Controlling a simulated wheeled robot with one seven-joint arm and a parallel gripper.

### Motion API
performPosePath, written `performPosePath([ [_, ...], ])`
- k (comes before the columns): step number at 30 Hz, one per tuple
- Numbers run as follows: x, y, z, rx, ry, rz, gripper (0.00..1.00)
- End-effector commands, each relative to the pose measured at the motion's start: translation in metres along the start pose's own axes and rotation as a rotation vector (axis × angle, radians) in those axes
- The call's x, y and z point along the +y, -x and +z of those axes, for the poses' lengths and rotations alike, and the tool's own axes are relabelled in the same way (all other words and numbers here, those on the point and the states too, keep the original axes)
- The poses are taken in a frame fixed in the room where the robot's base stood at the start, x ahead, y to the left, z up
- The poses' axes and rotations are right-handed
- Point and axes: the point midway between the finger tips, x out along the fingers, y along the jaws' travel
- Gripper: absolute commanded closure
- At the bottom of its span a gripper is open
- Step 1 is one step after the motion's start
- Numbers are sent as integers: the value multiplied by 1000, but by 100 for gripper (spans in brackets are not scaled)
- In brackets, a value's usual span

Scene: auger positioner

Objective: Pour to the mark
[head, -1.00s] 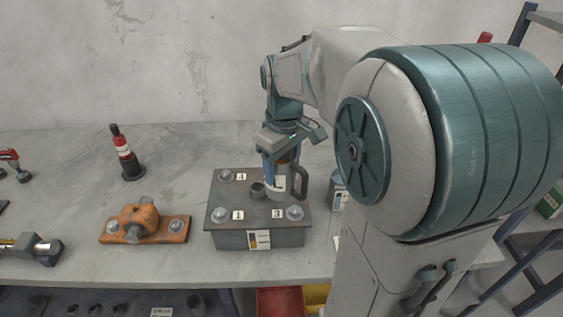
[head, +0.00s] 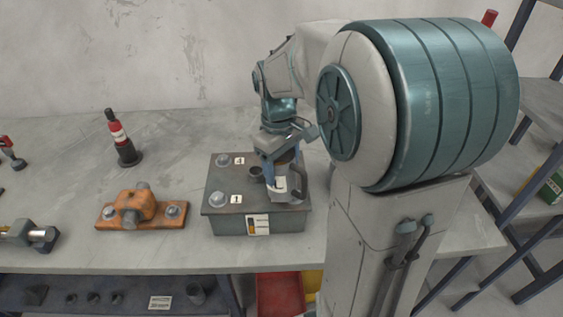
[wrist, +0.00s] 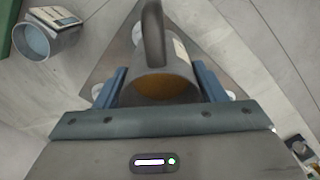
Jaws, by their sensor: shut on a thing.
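My gripper (head: 284,165) is shut on a grey jug (head: 288,194) with a white label and a handle. The wrist view shows the jug (wrist: 177,72) between my blue fingers, with amber liquid (wrist: 157,88) inside. The jug is over the right front part of a grey-green box (head: 228,226); I cannot tell whether it touches the lid. A short round filler neck (head: 256,175) stands on the lid, just left of the jug. A gauge label (head: 257,224) with an amber strip is on the box's front. No stream of liquid shows.
Lid bolts stand near the number 4 tag (head: 239,161) and number 1 tag (head: 236,199). An orange bearing block (head: 135,206) and a red-and-black bottle (head: 122,140) are to the left. The wrist view shows a can (wrist: 45,40) beside the box.

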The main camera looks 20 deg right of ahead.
Motion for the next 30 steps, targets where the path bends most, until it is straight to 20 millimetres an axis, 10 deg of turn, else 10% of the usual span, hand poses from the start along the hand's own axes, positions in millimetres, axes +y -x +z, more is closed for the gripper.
performPosePath([
  [30,0,6,1,-48,1,0,71],
])
